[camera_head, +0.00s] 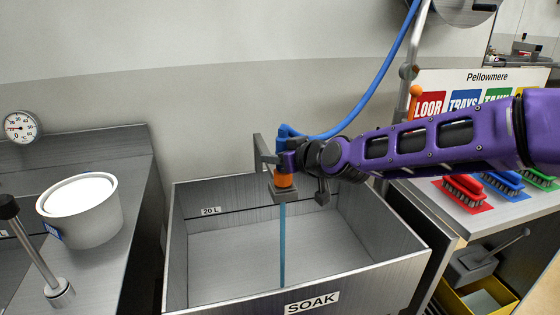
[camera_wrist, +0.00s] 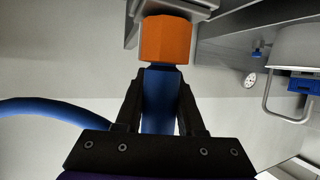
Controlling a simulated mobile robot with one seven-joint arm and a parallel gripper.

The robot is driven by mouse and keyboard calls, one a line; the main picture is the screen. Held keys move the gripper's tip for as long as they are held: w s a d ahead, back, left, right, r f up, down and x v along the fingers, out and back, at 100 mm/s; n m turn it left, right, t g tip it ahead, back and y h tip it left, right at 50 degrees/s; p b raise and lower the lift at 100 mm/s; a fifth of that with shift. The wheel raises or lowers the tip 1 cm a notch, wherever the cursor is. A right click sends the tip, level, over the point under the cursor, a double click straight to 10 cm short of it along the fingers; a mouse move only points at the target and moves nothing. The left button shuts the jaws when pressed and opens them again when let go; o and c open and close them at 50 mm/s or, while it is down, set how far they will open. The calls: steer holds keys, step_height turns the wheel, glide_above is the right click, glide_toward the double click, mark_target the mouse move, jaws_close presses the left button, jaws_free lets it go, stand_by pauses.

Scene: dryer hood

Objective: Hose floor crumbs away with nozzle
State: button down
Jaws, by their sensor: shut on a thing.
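My gripper (camera_head: 291,163) is shut on the blue body of the nozzle, above the SOAK sink (camera_head: 207,291). The nozzle's orange collar (camera_head: 285,181) points down. In the wrist view my gripper (camera_wrist: 161,90) has a finger on each side of the blue body, and the orange collar (camera_wrist: 166,40) sticks out beyond them. A grey metal piece lies just past the collar; I cannot tell if they touch. A thin blue vertical streak (camera_head: 282,240), looking like water, runs from below the nozzle into the sink. No floor crumbs are visible.
The blue hose (camera_head: 372,105) loops up to a metal post on the right. A white-topped tub (camera_head: 80,208) and a lever stand on the left counter. Red, blue and green brushes (camera_head: 464,190) lie on the right counter, above a yellow bin (camera_head: 500,292).

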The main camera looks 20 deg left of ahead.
step_height(320, 180, up, 15)
steer(key=p, duration=0.7)
steer(key=shift+r, duration=0.1)
stand_by(1.2)
steer(key=p+v, duration=0.3)
steer(key=shift+s+d+f, duration=0.1)
steer(key=shift+d+f, duration=0.1)
steer(key=shift+f, duration=0.1)
steer(key=s+d+r, duration=0.2)
steer(key=s+d, duration=0.8)
steer(key=d, duration=0.1)
steer(key=s+d+r, duration=0.2)
steer(key=s+d, duration=0.8)
steer(key=d, duration=0.1)
steer(key=shift+s+r, duration=0.15)
steer(key=shift+s, duration=0.1)
stand_by(0.6)
steer(key=shift+w, duration=0.1)
stand_by(0.5)
